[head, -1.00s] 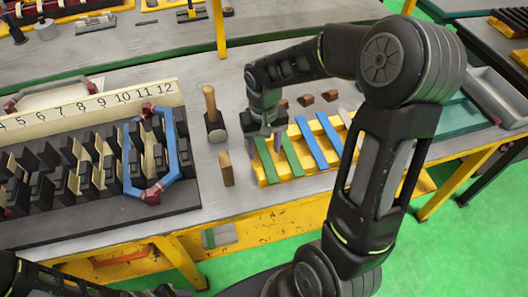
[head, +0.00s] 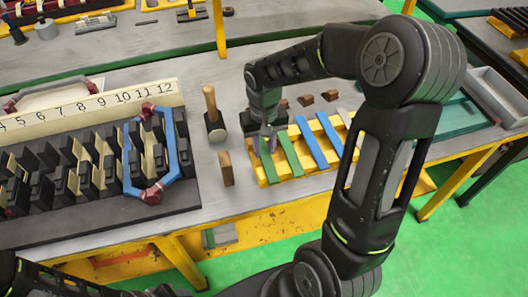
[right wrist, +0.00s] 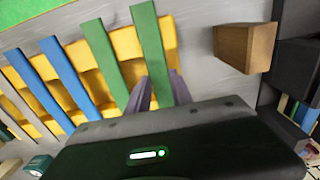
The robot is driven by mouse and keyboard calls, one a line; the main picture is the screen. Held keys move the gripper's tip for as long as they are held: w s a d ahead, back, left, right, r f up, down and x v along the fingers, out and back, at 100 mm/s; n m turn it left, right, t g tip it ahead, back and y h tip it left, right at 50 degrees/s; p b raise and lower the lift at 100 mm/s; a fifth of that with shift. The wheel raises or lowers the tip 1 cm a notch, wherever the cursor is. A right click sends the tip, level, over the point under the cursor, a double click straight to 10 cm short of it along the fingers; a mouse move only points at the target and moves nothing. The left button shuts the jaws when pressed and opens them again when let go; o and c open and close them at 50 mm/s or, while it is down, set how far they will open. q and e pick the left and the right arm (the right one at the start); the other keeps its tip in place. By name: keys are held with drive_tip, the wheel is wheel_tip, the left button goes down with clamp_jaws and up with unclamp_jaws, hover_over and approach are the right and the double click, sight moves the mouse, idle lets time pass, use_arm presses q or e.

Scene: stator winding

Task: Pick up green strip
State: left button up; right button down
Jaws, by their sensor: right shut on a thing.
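Two green strips lie across a yellow slotted rack (head: 318,174). My right gripper (head: 266,143) is shut on the green strip at the rack's left end (head: 267,168), near the strip's far end. In the right wrist view this held strip (right wrist: 150,45) passes between the two purple-grey fingers (right wrist: 161,92). Whether it is clear of the rack I cannot tell. The second green strip (head: 289,154) lies just right of it, also seen in the right wrist view (right wrist: 104,62). My left gripper is out of view.
Blue strips (head: 310,143) lie right of the green ones. A wooden block (head: 227,169) and a hammer (head: 213,115) stand close on the left. The black stator holder (head: 95,222) with a blue frame (head: 133,160) is further left.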

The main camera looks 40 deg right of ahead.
sight(264, 152)
drive_tip(key=shift+r, duration=0.1)
wheel_tip(264, 152, up, 10)
drive_tip(key=b, duration=0.1)
idle(0.5)
idle(0.5)
